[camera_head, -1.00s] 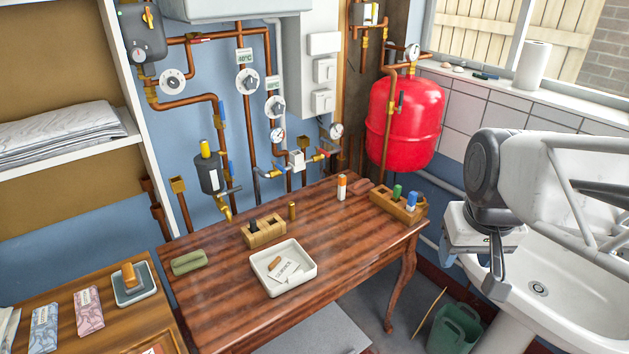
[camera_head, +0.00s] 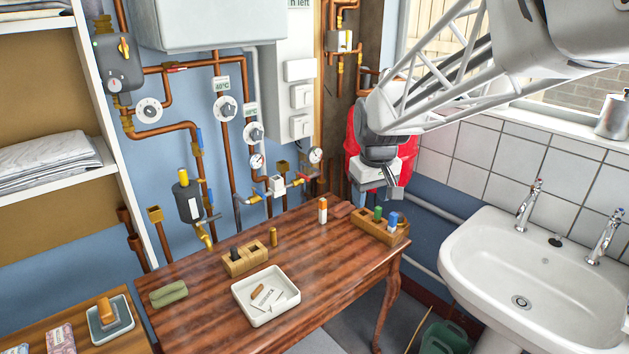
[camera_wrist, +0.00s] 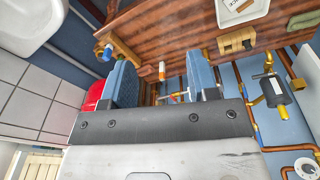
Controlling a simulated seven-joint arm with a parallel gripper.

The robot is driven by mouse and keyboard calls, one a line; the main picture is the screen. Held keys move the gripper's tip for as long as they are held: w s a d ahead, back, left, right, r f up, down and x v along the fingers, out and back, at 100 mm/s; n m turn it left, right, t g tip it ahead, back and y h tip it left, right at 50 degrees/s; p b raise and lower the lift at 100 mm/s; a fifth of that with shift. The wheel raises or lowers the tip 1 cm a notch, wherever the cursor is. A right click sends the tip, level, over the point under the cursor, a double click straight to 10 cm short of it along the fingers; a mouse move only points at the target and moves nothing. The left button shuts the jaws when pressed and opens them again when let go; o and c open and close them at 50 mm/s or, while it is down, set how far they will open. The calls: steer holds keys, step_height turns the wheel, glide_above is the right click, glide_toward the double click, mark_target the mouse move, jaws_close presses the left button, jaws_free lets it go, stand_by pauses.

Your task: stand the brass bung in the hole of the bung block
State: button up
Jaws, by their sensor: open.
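The brass bung (camera_head: 273,237), a small upright cylinder, stands on the wooden table (camera_head: 200,314) just behind the right end of a pale wooden block. This block (camera_head: 245,259), seemingly the bung block, has a dark peg standing in it; its holes are hard to make out. The block also shows in the wrist view (camera_wrist: 236,42).
A second wooden block (camera_head: 380,228) with green and blue pegs stands at the table's right end, near my gripper. An orange-and-white cylinder (camera_head: 323,210) stands between. A white tray (camera_head: 266,296) lies in front. Pipes line the wall; a sink (camera_head: 535,275) is right.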

steer(key=w+a+f+n, duration=0.2)
steer(key=w+a+f, duration=0.2)
steer(key=w+a, duration=0.4)
steer(key=n+g, duration=0.1)
steer(key=n, duration=0.4)
glide_above(272, 228)
steer(key=f, duration=2.2)
steer(key=shift+d, duration=0.35)
steer(key=shift+a+f, duration=0.15)
steer(key=shift+f, duration=1.3)
steer(key=shift+s+a+f, duration=0.15)
steer(key=shift+f, duration=2.45)
